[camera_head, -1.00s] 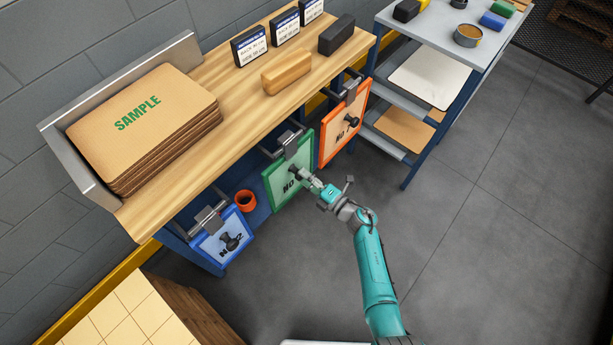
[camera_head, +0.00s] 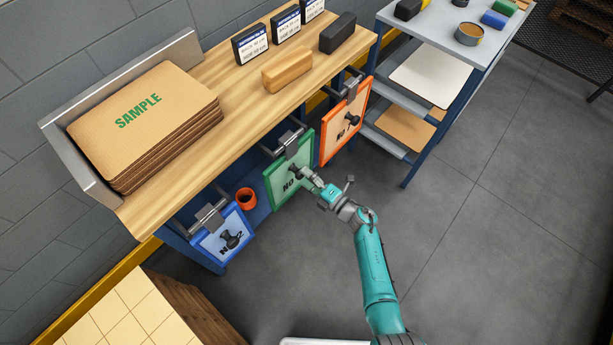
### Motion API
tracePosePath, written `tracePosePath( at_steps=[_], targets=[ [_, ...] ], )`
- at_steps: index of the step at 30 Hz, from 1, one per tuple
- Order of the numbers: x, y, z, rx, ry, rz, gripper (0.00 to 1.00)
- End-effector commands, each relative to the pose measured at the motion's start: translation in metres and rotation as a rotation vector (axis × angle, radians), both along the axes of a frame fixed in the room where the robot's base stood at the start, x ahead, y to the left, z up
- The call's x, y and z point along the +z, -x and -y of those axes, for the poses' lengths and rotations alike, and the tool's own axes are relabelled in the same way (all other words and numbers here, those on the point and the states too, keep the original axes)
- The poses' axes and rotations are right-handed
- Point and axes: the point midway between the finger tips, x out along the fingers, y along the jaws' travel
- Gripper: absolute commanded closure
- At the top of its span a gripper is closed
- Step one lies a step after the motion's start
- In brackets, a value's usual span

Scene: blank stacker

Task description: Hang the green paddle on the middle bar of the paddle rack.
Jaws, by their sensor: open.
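The green paddle (camera_head: 277,188) hangs by its grey hook from the middle bar (camera_head: 274,152) of the paddle rack under the workbench. I cannot tell whether the fingers touch the knob. The blue paddle (camera_head: 209,248) hangs to the left on its own bar. The orange paddle (camera_head: 331,146) hangs to the right on another bar.
The workbench (camera_head: 240,110) above carries a stack of brown SAMPLE boards (camera_head: 150,120), a wooden block (camera_head: 287,68), a black block (camera_head: 337,33) and small labelled boxes. An orange cup (camera_head: 246,198) sits behind, between the blue and green paddles. A grey shelf cart (camera_head: 432,32) stands right.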

Motion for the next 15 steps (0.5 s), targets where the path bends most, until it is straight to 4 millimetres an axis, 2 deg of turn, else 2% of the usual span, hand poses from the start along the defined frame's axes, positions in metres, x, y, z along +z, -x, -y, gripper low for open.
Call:
tracePosePath(
  at_steps=[5, 15],
  targets=[
    [0.0, 0.009, 0.014, -0.004, 0.0, 0.002, 0.28],
    [0.001, 0.049, 0.066, -0.004, -0.002, 0.004, 0.28]
  ],
)
